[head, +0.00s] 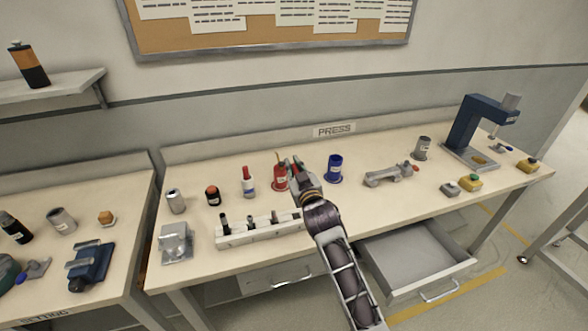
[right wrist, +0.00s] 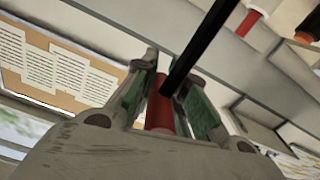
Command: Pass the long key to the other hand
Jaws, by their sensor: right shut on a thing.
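My right gripper (head: 294,165) reaches over the middle of the press bench from the front edge. In the right wrist view, its green-padded fingers (right wrist: 172,95) are shut on the long key (right wrist: 205,42). The key has a red handle between the fingers and a long straight black shaft. The shaft slants up and to the right out of that picture. In the head view the key is mostly hidden by the gripper; only a little red shows. My left gripper is in neither view.
A red can (head: 280,180) stands just left of the gripper and a blue can (head: 334,170) to its right. A pale rack (head: 262,231) with black pieces lies near the front edge. An open drawer (head: 415,266) juts out at front right. A blue press (head: 468,130) stands far right.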

